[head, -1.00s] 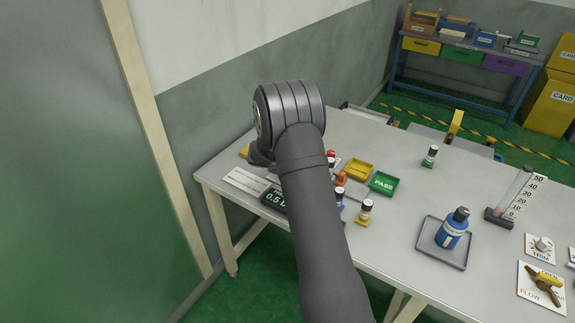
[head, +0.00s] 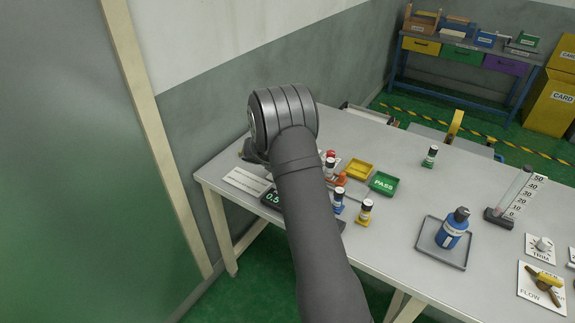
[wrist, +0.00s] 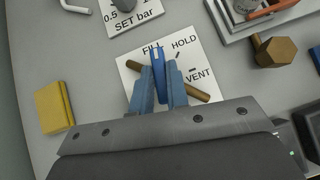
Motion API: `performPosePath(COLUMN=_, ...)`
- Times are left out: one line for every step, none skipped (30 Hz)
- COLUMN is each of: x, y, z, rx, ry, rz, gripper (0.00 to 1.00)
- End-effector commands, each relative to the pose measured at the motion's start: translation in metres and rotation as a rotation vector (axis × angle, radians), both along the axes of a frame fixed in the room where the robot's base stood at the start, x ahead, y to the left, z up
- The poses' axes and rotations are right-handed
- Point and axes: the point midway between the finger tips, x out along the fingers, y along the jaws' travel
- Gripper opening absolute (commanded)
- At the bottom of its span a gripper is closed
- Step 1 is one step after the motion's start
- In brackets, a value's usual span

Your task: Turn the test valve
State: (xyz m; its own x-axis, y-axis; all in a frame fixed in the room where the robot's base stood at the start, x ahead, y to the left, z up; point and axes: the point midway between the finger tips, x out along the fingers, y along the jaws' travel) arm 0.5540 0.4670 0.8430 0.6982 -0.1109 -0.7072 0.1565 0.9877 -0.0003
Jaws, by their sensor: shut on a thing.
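The test valve plate (wrist: 200,62) is a white card marked FILL, HOLD and VENT in the wrist view. On it a blue handle (wrist: 157,54) sits above a brown bar (wrist: 198,94), its tip pointing up toward FILL. My gripper (wrist: 159,68) is over the plate, with its two blue-grey fingers shut on the blue handle, one on each side. In the head view my arm hides the gripper and the valve.
A yellow block (wrist: 54,107) lies left of the plate. The SET bar card (wrist: 139,17) is above, and a bronze hexagonal piece (wrist: 275,52) is at right. In the head view, bottles and a green PASS tray (head: 384,183) stand right of my arm.

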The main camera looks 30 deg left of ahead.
Motion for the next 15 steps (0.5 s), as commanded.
performPosePath(x=-0.0003, y=0.0020, z=-0.0004, rx=0.001, ry=0.000, rz=-0.034, gripper=0.00)
performPosePath(x=-0.0001, y=0.0022, z=-0.0001, rx=0.001, ry=-0.001, rz=-0.059, gripper=0.00)
performPosePath(x=-0.0001, y=0.0023, z=-0.0006, rx=0.001, ry=0.000, rz=-0.093, gripper=0.00)
performPosePath(x=0.0001, y=0.0027, z=-0.0006, rx=0.001, ry=0.000, rz=-0.118, gripper=0.00)
performPosePath(x=0.0001, y=0.0031, z=-0.0006, rx=0.001, ry=0.000, rz=-0.144, gripper=0.00)
performPosePath(x=0.0004, y=0.0038, z=-0.0002, rx=0.002, ry=0.000, rz=-0.179, gripper=0.00)
performPosePath(x=0.0002, y=0.0038, z=-0.0006, rx=0.001, ry=0.000, rz=-0.205, gripper=0.00)
performPosePath(x=0.0004, y=0.0041, z=-0.0007, rx=0.001, ry=0.000, rz=-0.231, gripper=0.00)
performPosePath(x=0.0004, y=0.0044, z=-0.0007, rx=0.000, ry=0.000, rz=-0.264, gripper=0.00)
performPosePath(x=0.0007, y=0.0049, z=-0.0004, rx=0.001, ry=0.000, rz=-0.290, gripper=0.00)
performPosePath(x=0.0007, y=0.0049, z=-0.0006, rx=0.001, ry=0.000, rz=-0.314, gripper=0.00)
performPosePath(x=0.0009, y=0.0052, z=-0.0009, rx=0.001, ry=0.001, rz=-0.346, gripper=0.00)
performPosePath(x=0.0011, y=0.0053, z=-0.0006, rx=0.000, ry=0.000, rz=-0.369, gripper=0.00)
performPosePath(x=0.0013, y=0.0057, z=-0.0004, rx=0.001, ry=0.000, rz=-0.391, gripper=0.00)
performPosePath(x=0.0014, y=0.0059, z=-0.0007, rx=0.001, ry=0.001, rz=-0.420, gripper=0.00)
